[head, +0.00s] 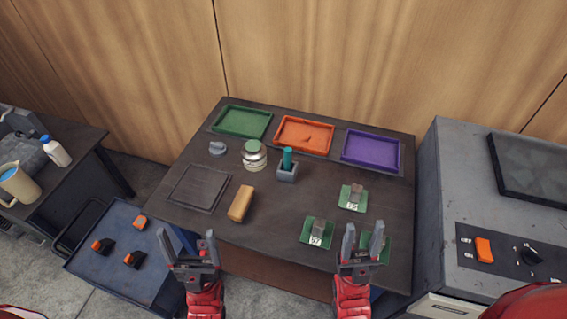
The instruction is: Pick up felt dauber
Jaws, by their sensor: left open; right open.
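A teal upright stick (288,156), which looks like the felt dauber, stands in a small grey square holder (287,174) near the middle of the dark table. Its lower end is hidden inside the holder. My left gripper (188,242) is open and empty at the table's front left edge, well short of the holder. My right gripper (363,240) is open and empty at the front right of the table. It partly covers a green plate (384,250) in the view. Neither gripper is near the dauber.
A glass jar (255,156) stands just left of the holder, with a tan block (241,204) in front. Green (242,136), orange (303,150) and purple (371,164) trays line the back. Green plates with small blocks (352,197) lie right. A grey machine (470,190) flanks the table.

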